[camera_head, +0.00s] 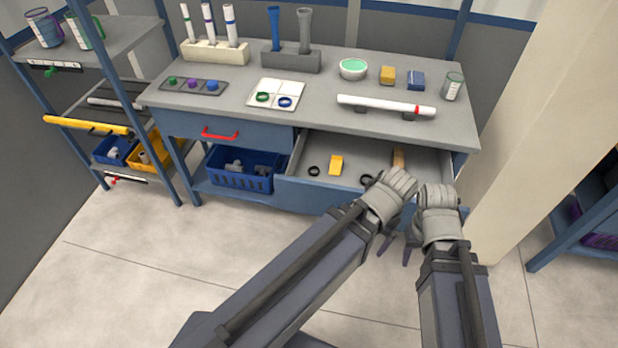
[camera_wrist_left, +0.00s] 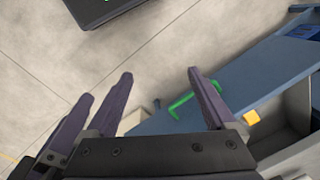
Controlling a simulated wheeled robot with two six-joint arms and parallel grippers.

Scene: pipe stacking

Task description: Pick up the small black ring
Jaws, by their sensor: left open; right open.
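Two black rings lie in the open drawer (camera_head: 300,188) in the head view. The small black ring (camera_head: 314,171) is at the left end, left of a yellow block (camera_head: 336,165). The other black ring (camera_head: 367,180) is near my left wrist and partly hidden. My left gripper (camera_head: 386,236) is in front of the drawer, to the right of the small ring and apart from it. In the left wrist view its fingers (camera_wrist_left: 160,88) are spread and empty. My right gripper (camera_head: 422,236) is open beside it, farther right; its fingers are mostly hidden.
The worktop (camera_head: 225,107) above holds a tray (camera_head: 275,95) with green and blue rings, a white pipe (camera_head: 385,105) and a bowl (camera_head: 353,69). A shelf rack (camera_head: 110,48) stands left, a pale column (camera_head: 535,110) right. Floor in front is clear.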

